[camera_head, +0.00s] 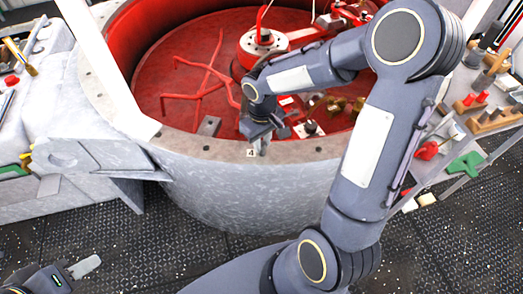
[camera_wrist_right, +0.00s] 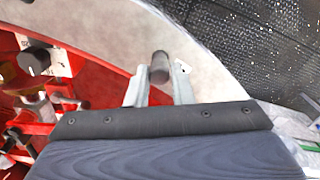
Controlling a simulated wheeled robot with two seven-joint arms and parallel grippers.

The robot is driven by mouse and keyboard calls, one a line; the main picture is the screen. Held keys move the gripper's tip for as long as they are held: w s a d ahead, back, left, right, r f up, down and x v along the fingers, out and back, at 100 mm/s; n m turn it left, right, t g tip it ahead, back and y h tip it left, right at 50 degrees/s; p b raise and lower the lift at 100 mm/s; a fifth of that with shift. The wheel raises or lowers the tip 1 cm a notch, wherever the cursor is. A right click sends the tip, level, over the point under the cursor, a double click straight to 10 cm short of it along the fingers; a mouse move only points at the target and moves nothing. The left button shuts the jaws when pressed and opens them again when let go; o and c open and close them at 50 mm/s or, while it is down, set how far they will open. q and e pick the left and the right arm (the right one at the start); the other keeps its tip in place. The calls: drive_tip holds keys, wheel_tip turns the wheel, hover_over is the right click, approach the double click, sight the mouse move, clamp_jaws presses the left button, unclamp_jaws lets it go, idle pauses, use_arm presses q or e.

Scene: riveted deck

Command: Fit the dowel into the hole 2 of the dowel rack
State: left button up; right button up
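The dowel (camera_wrist_right: 159,67) is a short dark grey cylinder in the right wrist view. It sits between the two pale fingers of my right gripper (camera_wrist_right: 159,92), which look closed on its sides. In the head view my right gripper (camera_head: 262,146) hangs over the near rim of the round vat, beside a white label reading 4 (camera_head: 250,153). My left gripper (camera_head: 85,267) is at the lower left, over the floor and away from the vat; its opening is unclear. I cannot make out the dowel rack or hole 2 with certainty.
The grey rim (camera_head: 190,141) encloses a red floor with red pipes. A dark peg (camera_head: 312,127) stands to the right of my right gripper. Wooden blocks with pegs (camera_head: 490,120) and a green part (camera_head: 465,164) lie on the right shelf. A grey bench (camera_head: 40,115) stands left.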

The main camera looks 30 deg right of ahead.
clamp_jaws()
drive_tip(key=shift+r, duration=0.2)
drive_tip(key=shift+r+p, duration=2.1)
drive_tip(key=shift+r, duration=0.45)
